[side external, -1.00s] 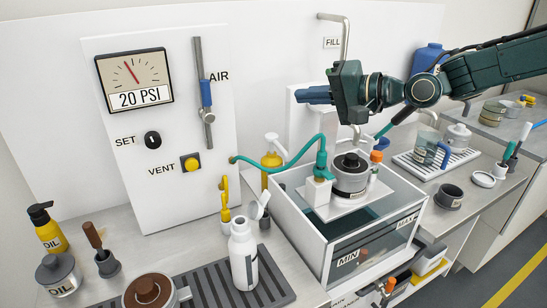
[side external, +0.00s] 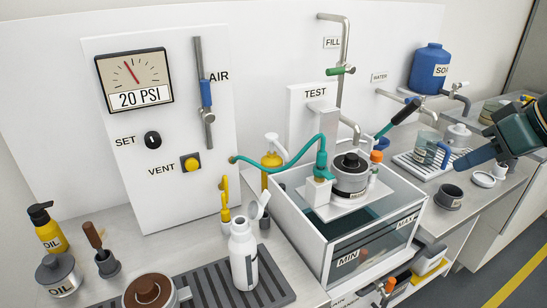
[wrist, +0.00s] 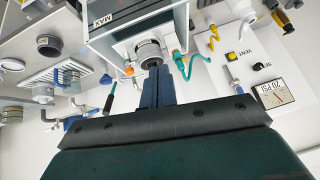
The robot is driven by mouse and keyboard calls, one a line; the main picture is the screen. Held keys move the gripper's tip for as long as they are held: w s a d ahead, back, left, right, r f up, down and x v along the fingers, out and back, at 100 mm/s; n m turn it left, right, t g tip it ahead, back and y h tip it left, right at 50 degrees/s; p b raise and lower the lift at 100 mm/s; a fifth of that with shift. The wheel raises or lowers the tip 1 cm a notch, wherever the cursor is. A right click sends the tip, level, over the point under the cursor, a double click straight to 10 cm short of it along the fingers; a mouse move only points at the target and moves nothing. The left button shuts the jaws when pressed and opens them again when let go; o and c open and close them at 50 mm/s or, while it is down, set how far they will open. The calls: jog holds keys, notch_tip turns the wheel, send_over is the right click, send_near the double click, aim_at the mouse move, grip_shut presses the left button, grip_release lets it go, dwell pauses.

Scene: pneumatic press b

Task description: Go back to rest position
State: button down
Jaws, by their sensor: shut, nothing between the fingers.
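My gripper (side external: 474,160) is at the right side of the side external view, over the far right part of the bench. Its blue fingers are shut together and empty, pointing left and down. In the wrist view my gripper (wrist: 157,72) shows its shut fingers reaching up the middle of the picture. The glass-walled tank (side external: 352,240) stands at the centre right, apart from my gripper. A grey and black round part (side external: 350,174) sits on a white plate over the tank. A teal hose (side external: 280,165) runs from the panel to a fitting beside it.
Near my gripper are a dark cup (side external: 448,197), a white drip rack (side external: 410,166) with a glass mug, and a small white dish (side external: 482,180). A blue jug (side external: 427,68) and several taps line the back wall. The yellow-striped floor (side external: 500,262) at right is clear.

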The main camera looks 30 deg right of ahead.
jog(key=s+d+f+g+h, duration=0.1)
jog(key=s+d+f, duration=0.1)
jog(key=s, duration=0.6)
jog(key=shift+d+f+n+g, duration=0.3)
jog(key=shift+d+n+g, duration=0.1)
